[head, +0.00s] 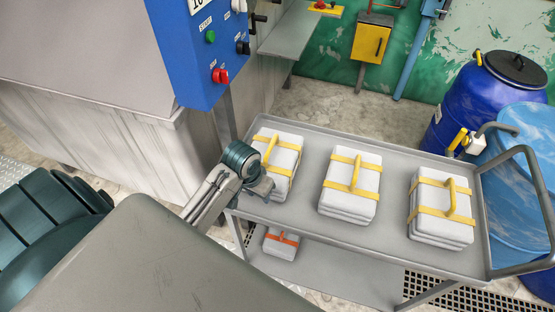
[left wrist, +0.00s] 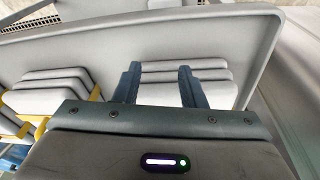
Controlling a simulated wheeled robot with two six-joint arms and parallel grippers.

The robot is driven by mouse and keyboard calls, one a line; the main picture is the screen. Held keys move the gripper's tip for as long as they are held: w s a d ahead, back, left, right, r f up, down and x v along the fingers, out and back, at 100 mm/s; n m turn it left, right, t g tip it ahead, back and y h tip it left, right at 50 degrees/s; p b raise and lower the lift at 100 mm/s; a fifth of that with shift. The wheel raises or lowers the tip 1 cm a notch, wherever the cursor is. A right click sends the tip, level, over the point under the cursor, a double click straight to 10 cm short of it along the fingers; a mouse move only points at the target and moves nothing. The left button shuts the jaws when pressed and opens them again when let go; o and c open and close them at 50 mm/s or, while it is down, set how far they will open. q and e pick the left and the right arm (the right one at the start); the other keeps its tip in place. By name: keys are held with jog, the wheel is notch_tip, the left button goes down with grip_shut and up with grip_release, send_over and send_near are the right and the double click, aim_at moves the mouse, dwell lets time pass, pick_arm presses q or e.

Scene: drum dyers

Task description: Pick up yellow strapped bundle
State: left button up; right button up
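Three white bundles with yellow straps and yellow handles sit in a row on the grey cart's top tray (head: 308,208): the left bundle (head: 286,158), the middle bundle (head: 350,186) and the right bundle (head: 440,207). My left gripper (head: 263,188) is at the near left side of the left bundle and partly covers it. In the left wrist view its two fingers (left wrist: 158,70) stand apart, with the layered white side of a bundle (left wrist: 215,75) beyond them. No handle shows between the fingers. Another bundle (left wrist: 55,88) shows to the left there. My right gripper is out of view.
An orange-strapped bundle (head: 281,243) lies on the cart's lower shelf. A blue control box (head: 205,50) and metal tank (head: 110,130) stand left of the cart. Blue barrels (head: 480,105) stand behind its right end, near the cart's handle (head: 535,190).

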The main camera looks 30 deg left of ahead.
pick_arm(q)
jog(key=shift+n+g+h, duration=0.4)
jog(key=shift+n, duration=0.1)
jog(key=w+a+r, duration=0.1)
jog(key=w, duration=0.2)
jog(key=w+a+r, duration=0.1)
jog(key=w+r, duration=0.1)
jog(key=w, duration=0.1)
jog(key=w+a+r, duration=0.1)
jog(key=w+a, duration=0.1)
jog(key=w, duration=0.1)
jog(key=shift+w+r, duration=0.35)
jog(key=w+a+r+n, duration=0.1)
jog(key=w+a+r, duration=0.3)
jog(key=w+r, duration=0.2)
jog(key=b, duration=0.2)
send_over(271, 144)
jog(key=shift+g+h, duration=0.4)
jog(key=f, duration=0.4)
jog(key=shift+s+f, duration=0.2)
jog(key=shift+s, duration=0.05)
jog(key=f, duration=0.2)
jog(key=f+p, duration=0.2)
jog(key=f, duration=0.1)
jog(key=shift+w+d+f, duration=0.1)
jog(key=shift+w+f, duration=0.15)
jog(key=shift+f, duration=0.3)
grip_shut()
jog(key=shift+w+r, duration=0.1)
jog(key=shift+r, duration=0.05)
